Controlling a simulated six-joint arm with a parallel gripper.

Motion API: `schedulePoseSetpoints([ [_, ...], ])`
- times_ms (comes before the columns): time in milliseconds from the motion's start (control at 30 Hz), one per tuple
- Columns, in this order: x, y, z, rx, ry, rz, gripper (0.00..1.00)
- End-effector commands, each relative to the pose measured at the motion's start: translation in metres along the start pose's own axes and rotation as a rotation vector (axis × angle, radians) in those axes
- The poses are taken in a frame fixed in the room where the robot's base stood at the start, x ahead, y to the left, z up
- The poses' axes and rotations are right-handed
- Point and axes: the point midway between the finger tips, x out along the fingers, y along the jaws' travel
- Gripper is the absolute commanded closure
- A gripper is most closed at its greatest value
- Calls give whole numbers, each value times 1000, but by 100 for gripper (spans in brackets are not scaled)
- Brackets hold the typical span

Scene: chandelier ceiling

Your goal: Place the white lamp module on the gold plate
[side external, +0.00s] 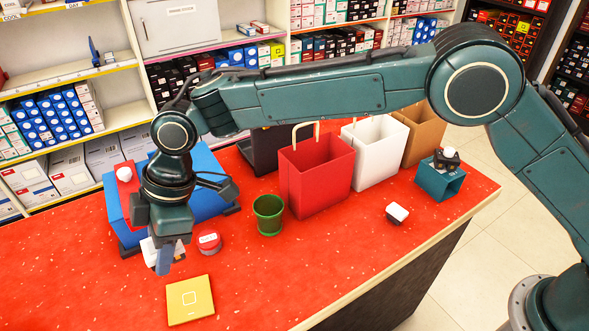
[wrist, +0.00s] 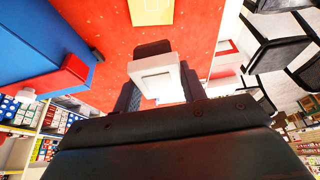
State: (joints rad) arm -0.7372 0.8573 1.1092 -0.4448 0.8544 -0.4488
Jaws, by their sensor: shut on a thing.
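The gold plate (side external: 190,300) lies flat on the red counter, with a pale square outline in its middle; in the wrist view it shows at the top edge (wrist: 152,10). My gripper (side external: 166,262) points down behind and to the left of the plate. It is shut on the white lamp module (wrist: 157,78), which has a white square face and a dark part. In the side view the module (side external: 149,250) is partly hidden by the fingers. It appears to be above the counter, apart from the plate.
A red round module (side external: 208,242) and a green cup (side external: 268,218) stand to the right of my gripper. A blue box (side external: 205,195) is behind it. Red (side external: 318,175) and white (side external: 375,150) bags stand farther back. Another white-topped module (side external: 397,213) sits at right. Counter around the plate is clear.

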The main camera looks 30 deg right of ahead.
Motion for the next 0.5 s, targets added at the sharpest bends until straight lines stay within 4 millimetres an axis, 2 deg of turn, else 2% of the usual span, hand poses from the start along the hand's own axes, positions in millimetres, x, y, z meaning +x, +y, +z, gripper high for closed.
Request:
schedulePoseSetpoints([
  [300, 57, 0, 24, 1, -2, -2, 81],
  [500, 80, 0, 33, -1, 1, 0, 81],
])
